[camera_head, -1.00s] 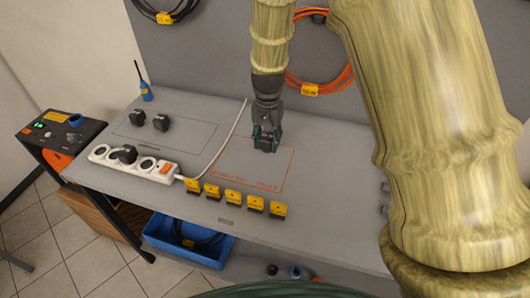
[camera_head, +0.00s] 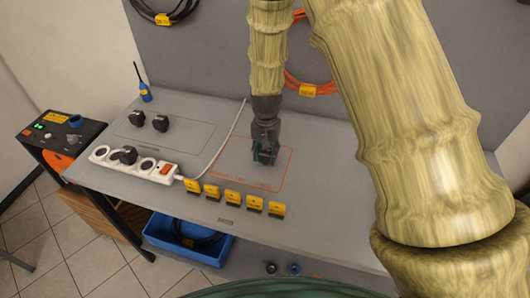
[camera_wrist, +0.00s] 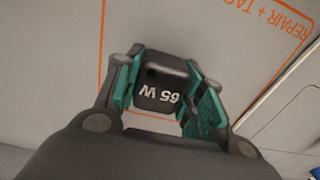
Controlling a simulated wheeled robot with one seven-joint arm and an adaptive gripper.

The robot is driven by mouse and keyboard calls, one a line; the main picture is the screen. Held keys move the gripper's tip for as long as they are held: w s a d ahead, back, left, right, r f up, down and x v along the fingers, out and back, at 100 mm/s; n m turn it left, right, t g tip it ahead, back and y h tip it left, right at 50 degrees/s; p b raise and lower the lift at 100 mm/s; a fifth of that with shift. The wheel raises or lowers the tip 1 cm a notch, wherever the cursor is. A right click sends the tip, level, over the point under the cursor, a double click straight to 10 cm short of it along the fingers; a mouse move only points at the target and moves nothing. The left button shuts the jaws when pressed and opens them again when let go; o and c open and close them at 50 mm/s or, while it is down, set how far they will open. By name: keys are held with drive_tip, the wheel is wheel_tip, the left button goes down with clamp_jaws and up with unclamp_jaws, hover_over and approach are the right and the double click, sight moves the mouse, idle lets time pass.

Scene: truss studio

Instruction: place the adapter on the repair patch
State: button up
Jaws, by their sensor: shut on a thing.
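The adapter (camera_wrist: 160,83) is a small black block with "65 W" on its face, seen in the wrist view. My gripper (camera_wrist: 163,97) has its teal-padded fingers on both sides of it and is shut on it. In the head view my gripper (camera_head: 265,154) points down inside the repair patch, an orange-outlined rectangle (camera_head: 238,167) on the grey bench. The patch's outline and "REPAIR + TAG" lettering (camera_wrist: 275,17) also show in the wrist view. I cannot tell whether the adapter touches the bench.
A white power strip (camera_head: 145,165) with a black plug lies left of the patch. Several yellow tags (camera_head: 232,198) stand in a row along its front. Two black adapters (camera_head: 148,121) sit in another outlined area at the back left. A white cable (camera_head: 226,138) runs beside the patch.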

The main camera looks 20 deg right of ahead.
drive_tip(key=shift+f, duration=0.1)
drive_tip(key=o, duration=1.1)
drive_tip(key=shift+r+b, duration=1.55)
drive_tip(key=shift+r, duration=4.55)
